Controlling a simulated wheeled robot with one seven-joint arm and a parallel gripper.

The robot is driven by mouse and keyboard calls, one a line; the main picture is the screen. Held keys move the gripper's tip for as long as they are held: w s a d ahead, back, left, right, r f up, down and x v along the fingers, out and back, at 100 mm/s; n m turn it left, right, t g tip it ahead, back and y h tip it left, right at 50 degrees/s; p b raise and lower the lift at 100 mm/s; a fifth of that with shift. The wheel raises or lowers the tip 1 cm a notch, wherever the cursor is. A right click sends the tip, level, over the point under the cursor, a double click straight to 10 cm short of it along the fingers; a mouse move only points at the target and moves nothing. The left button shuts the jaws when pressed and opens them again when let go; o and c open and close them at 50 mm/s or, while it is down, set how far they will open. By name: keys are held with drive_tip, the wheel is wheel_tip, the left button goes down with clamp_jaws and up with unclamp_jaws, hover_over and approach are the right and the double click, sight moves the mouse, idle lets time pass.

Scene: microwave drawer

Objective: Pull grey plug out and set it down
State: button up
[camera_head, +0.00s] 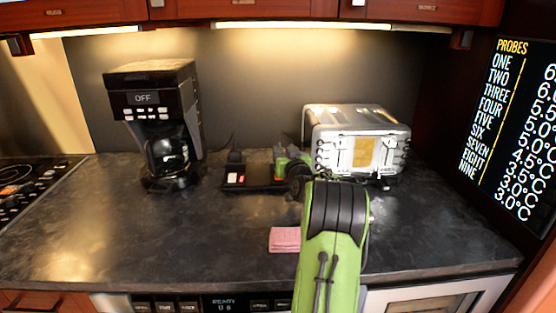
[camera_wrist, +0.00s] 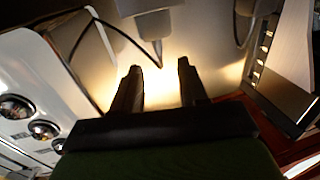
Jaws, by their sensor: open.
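In the wrist view, which looks roughly upside down, a grey plug (camera_wrist: 152,24) shows at the top with its narrow cord end toward my fingers. My gripper (camera_wrist: 160,65) is open. Its two dark fingers point at the plug, with the cord end lined up between the tips; I cannot tell whether it reaches in between them. Nothing is held. In the head view the black power strip (camera_head: 262,187) lies on the counter behind my green arm. My gripper there (camera_head: 290,160) is beside the toaster, partly hidden, and I cannot make out the grey plug.
A silver toaster (camera_head: 345,125) stands close on the right. A black coffee maker (camera_head: 165,110) stands on the left. A dark plug (camera_head: 235,156) stands at the strip's left. The counter (camera_head: 190,235) at front left is clear.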

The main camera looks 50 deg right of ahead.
sight(280, 144)
drive_tip(key=x, duration=0.4)
drive_tip(key=shift+w+d+f, duration=0.15)
drive_tip(key=shift+w+d, duration=0.1)
drive_tip(key=shift+d, duration=0.05)
clamp_jaws()
